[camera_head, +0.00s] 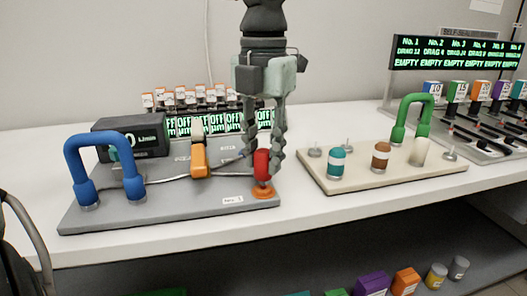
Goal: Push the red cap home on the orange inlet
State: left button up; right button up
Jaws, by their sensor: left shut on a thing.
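The red cap (261,163) stands upright at the right side of the grey base plate (160,210). The orange inlet (263,191) is directly below it, on the plate near its right edge. My left gripper (263,160) points straight down and is shut on the red cap, with its fingers on either side of it. The cap sits over the inlet. I cannot tell whether the two touch or how deep the cap sits. My right gripper is not seen.
A blue tube handle (103,162), a dark display box (131,139) and an orange-and-white part (198,160) stand on the grey plate. A beige board (335,186) to the right carries a green tube handle (412,112), a teal-banded cylinder (336,163) and a brown one (380,157).

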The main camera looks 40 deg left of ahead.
aim_at(264, 150)
pick_arm(q)
jog(key=shift+f+b, duration=0.9)
jog(key=shift+f, duration=0.15)
jog(key=o, duration=1.1)
jog(key=shift+o, duration=0.2)
jog(key=shift+r, duration=0.1)
notch_tip(264, 150, up, 12)
jog(key=shift+f, duration=0.1)
